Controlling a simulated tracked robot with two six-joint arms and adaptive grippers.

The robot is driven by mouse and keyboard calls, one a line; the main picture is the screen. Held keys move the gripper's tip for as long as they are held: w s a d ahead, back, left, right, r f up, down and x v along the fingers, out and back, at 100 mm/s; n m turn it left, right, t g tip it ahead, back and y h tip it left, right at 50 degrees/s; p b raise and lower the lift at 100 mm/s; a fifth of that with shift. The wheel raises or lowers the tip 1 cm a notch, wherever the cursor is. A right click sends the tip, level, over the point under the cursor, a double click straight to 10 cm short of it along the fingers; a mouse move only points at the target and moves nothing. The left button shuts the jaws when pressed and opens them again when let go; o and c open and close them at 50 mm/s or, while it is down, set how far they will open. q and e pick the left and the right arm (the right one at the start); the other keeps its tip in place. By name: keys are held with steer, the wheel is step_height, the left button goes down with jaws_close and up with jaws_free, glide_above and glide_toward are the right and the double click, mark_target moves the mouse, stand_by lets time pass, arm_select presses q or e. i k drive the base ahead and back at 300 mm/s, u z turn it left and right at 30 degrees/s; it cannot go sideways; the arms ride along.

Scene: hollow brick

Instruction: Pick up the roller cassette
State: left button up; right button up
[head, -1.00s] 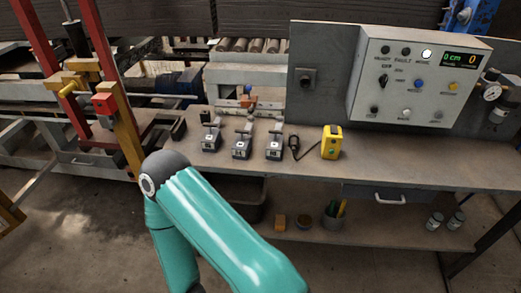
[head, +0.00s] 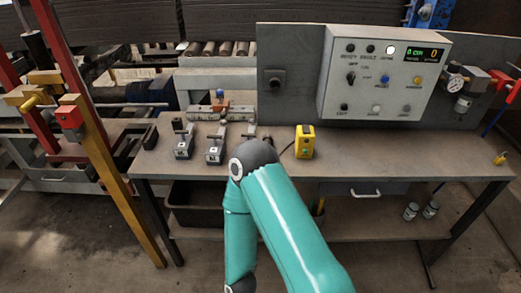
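Small grey blocks with upright handles and white labels stand on the bench: a left one (head: 184,146) and a middle one (head: 215,151). A third (head: 250,131) is mostly hidden behind my teal arm. I cannot tell for sure whether these are roller cassettes. My teal arm rises from the bottom and bends at a dark elbow in front of the bench edge. Neither gripper is in view.
The bench top (head: 400,168) is mostly clear right of a yellow device (head: 305,142). A control box (head: 385,77) stands behind it. A drawer (head: 362,188) and dark bin (head: 195,204) sit below. A red and yellow frame (head: 110,165) stands left.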

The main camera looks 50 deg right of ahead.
mark_target(214, 155)
steer(key=z, duration=0.6)
steer(key=i, duration=1.05)
